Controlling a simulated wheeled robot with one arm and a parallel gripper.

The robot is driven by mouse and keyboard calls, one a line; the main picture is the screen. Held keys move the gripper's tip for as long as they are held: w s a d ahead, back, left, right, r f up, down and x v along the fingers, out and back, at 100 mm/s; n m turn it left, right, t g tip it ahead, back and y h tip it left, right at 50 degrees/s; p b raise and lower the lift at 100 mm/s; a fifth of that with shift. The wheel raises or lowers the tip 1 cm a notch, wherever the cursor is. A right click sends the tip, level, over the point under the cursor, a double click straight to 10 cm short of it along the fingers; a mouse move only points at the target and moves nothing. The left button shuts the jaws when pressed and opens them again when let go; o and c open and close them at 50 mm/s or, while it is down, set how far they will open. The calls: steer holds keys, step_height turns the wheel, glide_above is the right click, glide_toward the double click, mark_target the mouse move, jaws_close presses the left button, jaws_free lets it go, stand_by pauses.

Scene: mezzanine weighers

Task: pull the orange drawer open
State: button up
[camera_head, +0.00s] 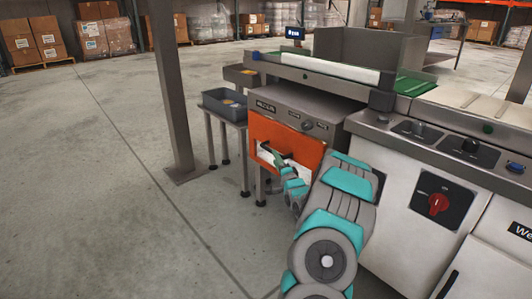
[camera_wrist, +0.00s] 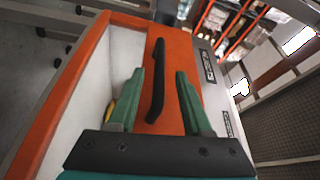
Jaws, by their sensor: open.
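The orange drawer (camera_head: 285,134) is in the front of the grey weighing machine, below its control panel. In the wrist view the orange front (camera_wrist: 178,48) carries a black bar handle (camera_wrist: 157,85). My gripper (camera_wrist: 161,82) is open, with one green finger on each side of the handle and space between them. I cannot tell whether either finger touches it. In the head view my gripper (camera_head: 272,158) is right at the drawer front and hides part of it.
A dark grey bin (camera_head: 225,104) stands on a small table left of the machine. A steel post (camera_head: 171,85) rises farther left. A white cabinet with a red knob (camera_head: 438,204) adjoins on the right. The floor (camera_head: 110,190) on the left is clear.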

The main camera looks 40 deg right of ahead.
steer(key=shift+x, duration=3.25)
jaws_close()
